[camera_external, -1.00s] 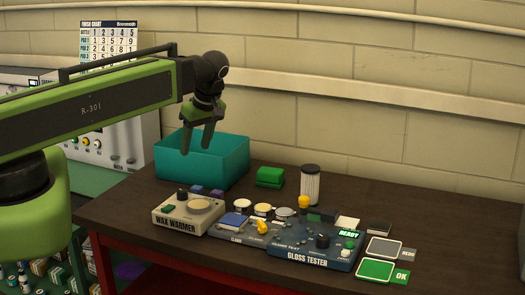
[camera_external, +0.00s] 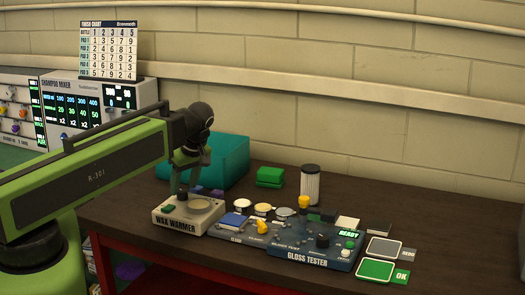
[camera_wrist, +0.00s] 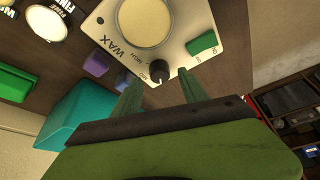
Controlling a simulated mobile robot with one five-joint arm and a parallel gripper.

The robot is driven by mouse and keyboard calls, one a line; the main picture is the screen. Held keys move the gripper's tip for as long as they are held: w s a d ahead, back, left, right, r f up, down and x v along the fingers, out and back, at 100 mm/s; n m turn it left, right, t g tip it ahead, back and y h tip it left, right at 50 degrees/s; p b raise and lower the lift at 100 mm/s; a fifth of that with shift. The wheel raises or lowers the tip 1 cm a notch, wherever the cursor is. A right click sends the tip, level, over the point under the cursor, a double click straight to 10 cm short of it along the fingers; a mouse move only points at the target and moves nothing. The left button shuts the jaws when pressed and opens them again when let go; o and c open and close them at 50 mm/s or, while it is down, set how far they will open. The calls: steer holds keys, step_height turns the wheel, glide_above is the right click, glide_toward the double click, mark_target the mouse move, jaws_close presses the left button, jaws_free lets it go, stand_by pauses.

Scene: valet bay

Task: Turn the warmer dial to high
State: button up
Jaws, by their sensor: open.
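The wax warmer (camera_external: 188,217) is a cream box at the left end of the table's devices, with a round pad, a green switch and a black dial (camera_external: 183,192). In the wrist view the dial (camera_wrist: 160,71) has a white pointer mark, with small lettering beside it, partly too small to read. My gripper (camera_external: 190,190) is open above the warmer, its fingers pointing down around the dial. In the wrist view the two green fingers of my gripper (camera_wrist: 160,82) lie on either side of the dial. I cannot tell whether they touch it.
A teal bin (camera_external: 222,160) stands close behind my gripper. The gloss tester (camera_external: 310,247) and several small pads and pots lie to the right. A white cylinder (camera_external: 310,185) stands at the back. The table's right rear is clear.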

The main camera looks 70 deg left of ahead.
steer(key=shift+b+x, duration=0.45)
steer(key=shift+x, duration=0.65)
steer(key=shift+r, duration=0.1)
steer(key=shift+c, duration=0.3)
jaws_close()
